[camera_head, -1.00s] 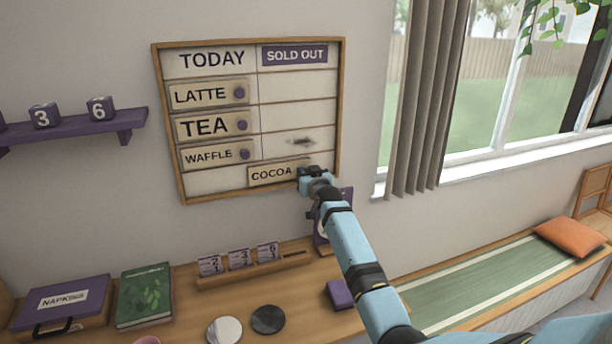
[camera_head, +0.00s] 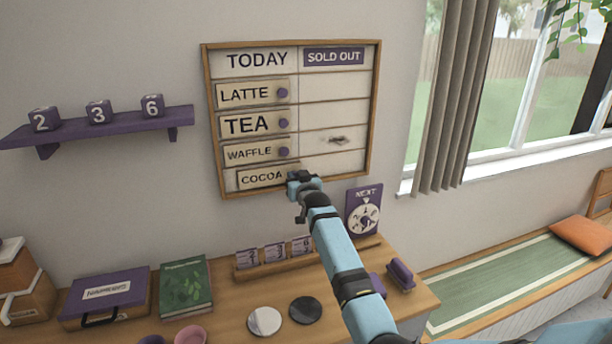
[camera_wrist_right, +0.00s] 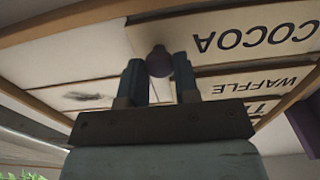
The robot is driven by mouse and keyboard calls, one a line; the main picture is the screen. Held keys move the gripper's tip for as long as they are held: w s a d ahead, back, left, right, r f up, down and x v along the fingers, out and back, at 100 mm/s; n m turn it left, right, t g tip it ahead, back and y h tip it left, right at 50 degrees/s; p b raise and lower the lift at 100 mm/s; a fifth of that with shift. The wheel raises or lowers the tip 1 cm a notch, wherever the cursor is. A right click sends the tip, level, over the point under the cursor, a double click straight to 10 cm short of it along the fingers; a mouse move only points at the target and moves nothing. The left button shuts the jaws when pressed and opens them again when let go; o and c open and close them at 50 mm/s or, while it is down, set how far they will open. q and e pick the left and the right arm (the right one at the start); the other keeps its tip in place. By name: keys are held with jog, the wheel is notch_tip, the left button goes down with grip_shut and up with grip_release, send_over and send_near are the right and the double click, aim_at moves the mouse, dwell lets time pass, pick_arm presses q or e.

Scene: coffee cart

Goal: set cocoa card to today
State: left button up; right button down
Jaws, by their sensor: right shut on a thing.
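The COCOA card (camera_head: 261,178) is in the bottom row of the menu board (camera_head: 375,115), mostly in the TODAY column, its right end behind my gripper. My right gripper (camera_head: 301,182) is at that end, shut on the card's knob. In the right wrist view the dark round knob (camera_wrist_right: 159,62) sits between the two fingers of my right gripper (camera_wrist_right: 160,80), and the COCOA card (camera_wrist_right: 240,38) shows upside down. The LATTE (camera_head: 246,93), TEA (camera_head: 247,124) and WAFFLE (camera_head: 250,153) cards fill the TODAY rows above. My left gripper is not in view.
The SOLD OUT column is empty apart from a dark smudge (camera_head: 338,139). Below are a NEXT dial (camera_head: 364,211), a wooden card holder (camera_head: 318,255), a green book (camera_head: 185,286), a napkin box (camera_head: 105,297) and two round coasters. A purple shelf (camera_head: 90,129) holds number cubes.

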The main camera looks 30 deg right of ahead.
aim_at(281, 174)
jog(key=shift+w+a, duration=0.2)
jog(key=shift+a, duration=0.65)
jog(key=shift+w+a, duration=0.15)
jog(key=shift+a, duration=0.65)
jog(key=c, duration=1.2)
grip_release()
jog(key=o, duration=0.3)
jog(key=shift+a, duration=0.15)
jog(key=shift+w, duration=0.1)
jog(key=shift+s+f, duration=0.15)
jog(key=shift+s, duration=0.35)
jog(key=shift+b+v, duration=0.85)
jog(key=shift+v, duration=5.6)
